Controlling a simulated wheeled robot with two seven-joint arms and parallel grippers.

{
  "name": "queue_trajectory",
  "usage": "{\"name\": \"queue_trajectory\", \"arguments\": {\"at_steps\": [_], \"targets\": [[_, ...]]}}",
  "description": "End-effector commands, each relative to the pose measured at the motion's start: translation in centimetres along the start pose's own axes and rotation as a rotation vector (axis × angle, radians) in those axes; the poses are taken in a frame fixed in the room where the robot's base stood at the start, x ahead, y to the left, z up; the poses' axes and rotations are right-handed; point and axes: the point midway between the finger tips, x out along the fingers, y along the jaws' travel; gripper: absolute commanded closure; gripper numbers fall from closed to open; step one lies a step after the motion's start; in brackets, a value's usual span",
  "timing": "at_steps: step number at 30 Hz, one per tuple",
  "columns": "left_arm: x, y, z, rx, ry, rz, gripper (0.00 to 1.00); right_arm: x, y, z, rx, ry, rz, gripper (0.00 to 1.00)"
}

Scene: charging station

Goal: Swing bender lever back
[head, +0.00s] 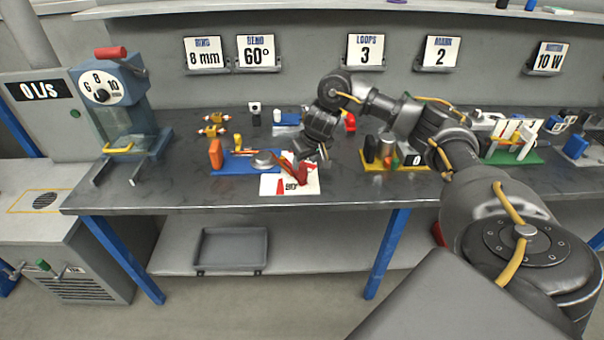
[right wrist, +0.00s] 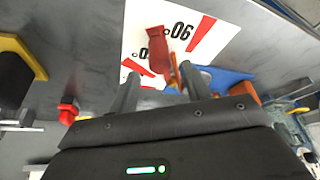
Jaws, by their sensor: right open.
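The bender has a blue base (head: 232,166) on the bench, with an upright orange block (head: 215,153) at its left end. Its lever has a red handle (head: 302,172) over the front right side, above a white angle card (head: 268,186) with red marks. My right gripper (head: 324,152) is just right of and behind the red handle, pointing down. In the right wrist view, the open fingers (right wrist: 161,90) are near the lever's red handle (right wrist: 157,48), which lies beyond the fingertips. I cannot tell whether they touch it. My left gripper is not in view.
A yellow tray (head: 376,165) with dark cylinders stands right of my right gripper. A green base (head: 515,156) with white cards is farther right. A blue press with a dial (head: 103,87) stands at the left. The front bench strip left of the bender is clear.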

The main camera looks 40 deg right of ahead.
Motion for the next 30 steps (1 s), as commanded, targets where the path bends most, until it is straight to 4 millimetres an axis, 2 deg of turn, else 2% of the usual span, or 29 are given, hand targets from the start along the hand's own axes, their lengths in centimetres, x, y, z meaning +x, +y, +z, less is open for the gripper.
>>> {"name": "queue_trajectory", "arguments": {"at_steps": [1, 3, 9, 13, 21, 23, 30], "targets": [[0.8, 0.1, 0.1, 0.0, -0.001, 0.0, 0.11, 1.4, -0.1, 0.3, 0.001, -0.003, -0.001, 0.52], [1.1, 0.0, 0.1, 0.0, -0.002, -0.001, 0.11, 2.6, 0.0, 0.2, 0.001, -0.003, -0.001, 0.52], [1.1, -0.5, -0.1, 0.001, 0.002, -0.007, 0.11, 4.7, 0.0, 0.0, 0.0, -0.002, 0.0, 0.52], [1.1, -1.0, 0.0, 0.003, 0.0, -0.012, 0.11, 5.4, 0.0, 0.0, -0.002, -0.001, 0.0, 0.52], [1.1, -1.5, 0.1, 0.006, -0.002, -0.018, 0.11, 5.6, 0.0, 0.0, -0.002, 0.0, 0.0, 0.52], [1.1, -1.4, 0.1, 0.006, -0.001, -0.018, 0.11, 5.6, 0.0, 0.0, -0.002, 0.0, 0.0, 0.57], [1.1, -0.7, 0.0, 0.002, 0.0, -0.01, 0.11, 5.5, 0.0, 0.0, -0.002, 0.001, 0.0, 0.88]]}}
